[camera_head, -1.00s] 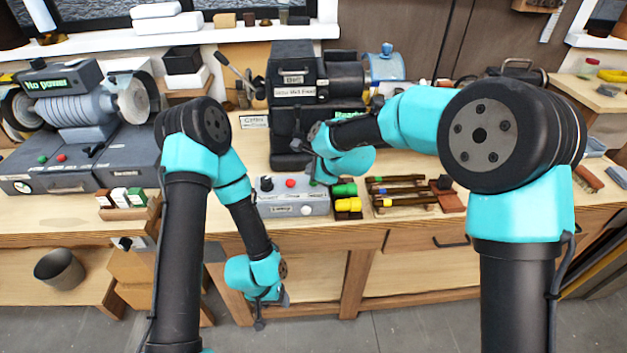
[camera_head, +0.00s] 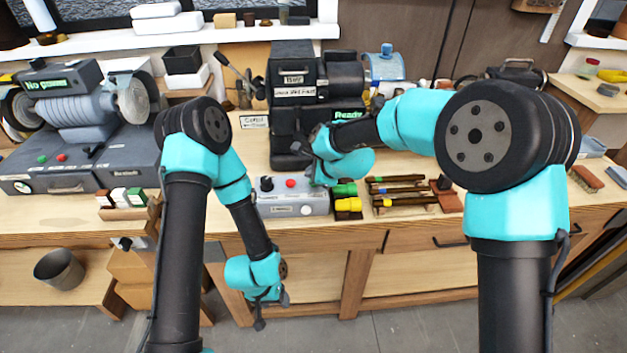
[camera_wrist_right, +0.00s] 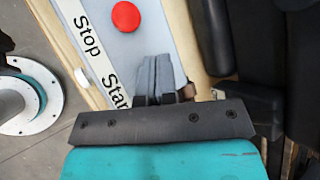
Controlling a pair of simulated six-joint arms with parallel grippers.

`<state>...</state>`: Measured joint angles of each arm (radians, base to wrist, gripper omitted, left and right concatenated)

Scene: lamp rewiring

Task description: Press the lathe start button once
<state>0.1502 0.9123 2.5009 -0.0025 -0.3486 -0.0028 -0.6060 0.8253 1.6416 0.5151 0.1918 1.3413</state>
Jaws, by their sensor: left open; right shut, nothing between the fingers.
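The lathe control box (camera_head: 292,207) is a grey box near the bench's front edge. Its red stop button (camera_head: 290,183) shows in the head view, and the red button (camera_wrist_right: 125,17) also shows in the right wrist view beside the words "Stop" and "Start". My right gripper (camera_wrist_right: 158,92) is shut and empty, its fingertips over the Start end of the box. The start button is hidden behind the fingers, so I cannot tell whether they touch it. The lathe (camera_head: 292,100) stands behind, its display reading "Ready". My left gripper (camera_head: 270,314) is open, hanging low in front of the bench.
Green and yellow pieces (camera_head: 348,204) lie just right of the box, beside a rack of tools (camera_head: 400,192). A grey machine (camera_head: 75,150) with a "No power" display stands at left. A bucket (camera_head: 60,269) stands below the bench.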

